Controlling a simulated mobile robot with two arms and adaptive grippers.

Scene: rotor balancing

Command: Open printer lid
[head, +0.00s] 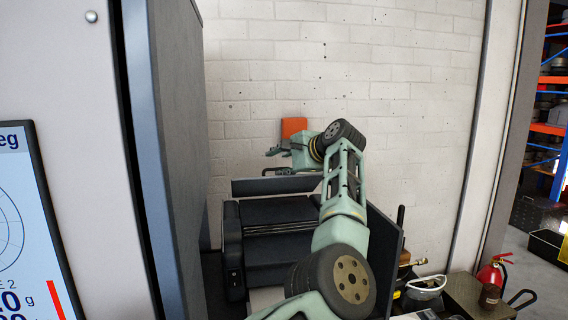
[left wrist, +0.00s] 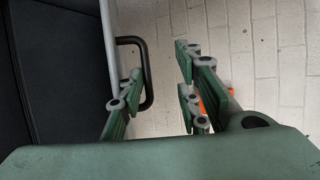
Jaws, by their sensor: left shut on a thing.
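The printer (head: 278,238) is a dark boxy machine in the middle of the head view, partly hidden by my left arm. A flat dark panel with a pale edge (head: 270,187), which looks like its lid, stands raised above the body. A black bar handle (head: 277,171) sits at the panel's upper edge; the handle also shows in the left wrist view (left wrist: 147,72). My left gripper (head: 277,160) is at this handle and shut on it. In the left wrist view one finger lies inside the handle loop and the other outside. My right gripper is out of view.
A tall grey cabinet (head: 172,130) stands close on the left, with a screen (head: 28,220) at its left. A white brick wall (head: 400,120) is behind the printer.

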